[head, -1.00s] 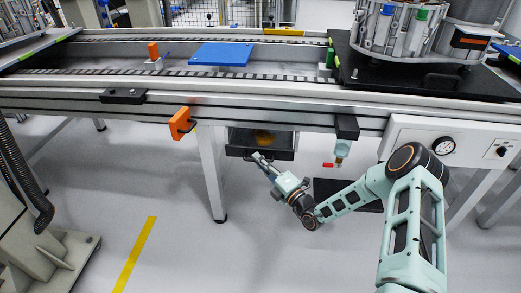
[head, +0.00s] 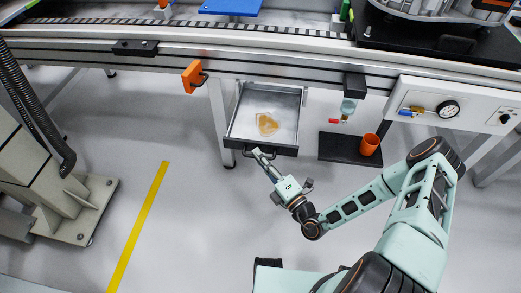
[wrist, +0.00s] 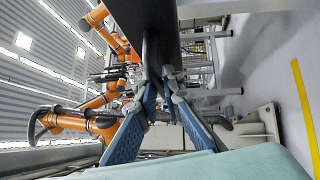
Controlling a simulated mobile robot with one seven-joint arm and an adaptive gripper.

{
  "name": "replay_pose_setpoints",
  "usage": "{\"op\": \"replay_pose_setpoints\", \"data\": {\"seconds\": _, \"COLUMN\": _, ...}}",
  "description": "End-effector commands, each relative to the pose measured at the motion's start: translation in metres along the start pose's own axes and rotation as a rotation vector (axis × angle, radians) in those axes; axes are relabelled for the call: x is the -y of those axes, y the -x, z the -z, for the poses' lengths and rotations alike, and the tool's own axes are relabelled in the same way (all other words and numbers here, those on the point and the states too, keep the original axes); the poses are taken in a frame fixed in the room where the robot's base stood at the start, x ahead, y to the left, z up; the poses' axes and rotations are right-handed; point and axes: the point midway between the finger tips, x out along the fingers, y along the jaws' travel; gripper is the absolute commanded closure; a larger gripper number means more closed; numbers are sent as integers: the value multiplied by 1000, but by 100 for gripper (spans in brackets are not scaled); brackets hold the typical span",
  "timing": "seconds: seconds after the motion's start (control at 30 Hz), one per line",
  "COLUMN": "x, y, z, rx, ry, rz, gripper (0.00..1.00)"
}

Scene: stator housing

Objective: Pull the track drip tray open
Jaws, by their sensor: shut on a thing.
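The track drip tray (head: 287,108) hangs under the conveyor track and is drawn well out, with its inside exposed in the head view. It has grey walls, a dark front and an amber puddle (head: 267,124) on its floor. My gripper (head: 262,154) is at the middle of the tray's front edge, shut on the tray's handle. In the wrist view, the blue-padded fingers of my gripper (wrist: 161,84) close together against the dark tray front (wrist: 153,35). The handle itself is mostly hidden by the fingers.
The conveyor frame (head: 300,60) runs above the tray. A table leg (head: 219,118) stands just left of the tray. A dark shelf (head: 338,148) with an orange cup (head: 370,144) is on the right. The floor in front is clear.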

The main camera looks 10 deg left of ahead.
Motion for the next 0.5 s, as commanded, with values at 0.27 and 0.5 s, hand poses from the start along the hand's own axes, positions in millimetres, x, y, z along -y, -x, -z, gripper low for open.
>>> {"op": "replay_pose_setpoints", "data": {"seconds": 0.27, "x": 0, "y": 0, "z": -1, "rx": 2, "ry": 1, "rz": -1, "gripper": 92}}
{"op": "replay_pose_setpoints", "data": {"seconds": 0.5, "x": 0, "y": 0, "z": -1, "rx": 1, "ry": 0, "rz": 0, "gripper": 85}}
